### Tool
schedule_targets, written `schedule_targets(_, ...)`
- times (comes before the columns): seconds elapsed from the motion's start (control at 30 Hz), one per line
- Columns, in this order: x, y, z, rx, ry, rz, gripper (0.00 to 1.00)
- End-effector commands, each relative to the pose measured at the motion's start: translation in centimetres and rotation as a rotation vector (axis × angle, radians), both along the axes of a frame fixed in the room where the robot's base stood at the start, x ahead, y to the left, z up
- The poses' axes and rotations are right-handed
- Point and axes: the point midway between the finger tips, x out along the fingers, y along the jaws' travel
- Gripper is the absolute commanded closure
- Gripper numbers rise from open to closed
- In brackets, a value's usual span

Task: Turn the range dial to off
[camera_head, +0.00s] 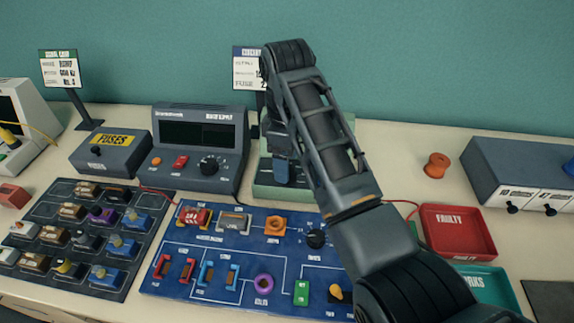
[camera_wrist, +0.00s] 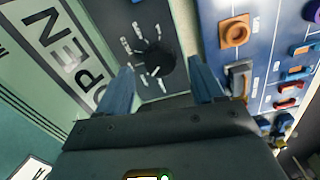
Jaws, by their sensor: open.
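The range dial (camera_wrist: 155,62) is a round black knob on a dark panel, with several white marks around it, in the wrist view. The marks are too small to read, and I cannot tell which one it points to. The panel belongs to a pale green meter (camera_wrist: 98,40) with a large OPEN display. My gripper (camera_wrist: 161,86) is open, its two blue-grey fingers on either side of the dial in the picture; contact cannot be told. In the head view my gripper (camera_head: 282,172) is over the green meter (camera_head: 270,192), and the dial is hidden behind my arm.
The blue circuit board (camera_head: 200,250) lies just in front of the meter. A power supply (camera_head: 200,143) with its own knob stands close on the left, beside a FUSES box (camera_head: 110,153). A red FAULTY tray (camera_head: 457,232) and an orange spool (camera_head: 436,165) are on the right.

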Motion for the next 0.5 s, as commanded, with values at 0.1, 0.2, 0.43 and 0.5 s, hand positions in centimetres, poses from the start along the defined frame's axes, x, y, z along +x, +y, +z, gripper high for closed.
schedule_targets(0.1,0.0,-0.1,-1.3,-0.002,0.002,-0.001,0.33)
schedule_targets(0.2,0.0,-0.1,-1.9,-0.002,0.002,0.000,0.33)
schedule_targets(0.43,0.0,-0.1,-2.1,-0.001,0.000,0.000,0.33)
schedule_targets(0.5,0.0,-0.1,-2.1,-0.001,0.001,0.000,0.33)
